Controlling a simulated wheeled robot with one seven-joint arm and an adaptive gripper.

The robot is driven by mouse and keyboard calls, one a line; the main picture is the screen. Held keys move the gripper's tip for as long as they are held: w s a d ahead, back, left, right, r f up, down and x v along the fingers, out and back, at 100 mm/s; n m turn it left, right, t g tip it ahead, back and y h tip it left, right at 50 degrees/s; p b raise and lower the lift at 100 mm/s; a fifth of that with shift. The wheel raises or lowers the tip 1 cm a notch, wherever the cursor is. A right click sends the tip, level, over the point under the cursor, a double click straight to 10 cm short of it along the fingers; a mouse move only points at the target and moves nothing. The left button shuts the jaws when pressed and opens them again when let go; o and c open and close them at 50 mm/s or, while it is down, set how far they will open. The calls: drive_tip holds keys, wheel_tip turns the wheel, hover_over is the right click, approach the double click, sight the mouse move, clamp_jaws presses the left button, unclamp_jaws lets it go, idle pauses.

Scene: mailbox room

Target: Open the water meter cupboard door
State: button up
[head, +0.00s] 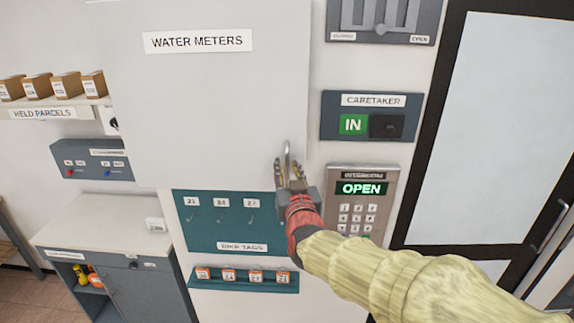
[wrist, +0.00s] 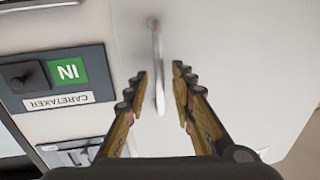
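The water meter cupboard door (head: 200,95) is a large pale grey panel labelled WATER METERS, and it looks closed against the wall. Its vertical metal handle (head: 288,158) is near the lower right corner. In the wrist view the handle (wrist: 157,65) stands between the two fingers. My gripper (head: 290,176) is at the lower part of the handle, its fingers partly covering it in the head view. In the wrist view my gripper (wrist: 160,88) is open, with a finger on each side of the handle and gaps visible between.
Right of the door are the caretaker IN panel (head: 371,116) and a keypad (head: 358,200) reading OPEN. A teal bike tags board (head: 230,222) hangs below the door. A grey cabinet (head: 120,255) stands lower left; held parcels sit on a shelf (head: 50,113) at left.

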drive_tip(key=shift+w+a, duration=0.1)
drive_tip(key=shift+w, duration=0.55)
drive_tip(key=c, duration=0.3)
clamp_jaws()
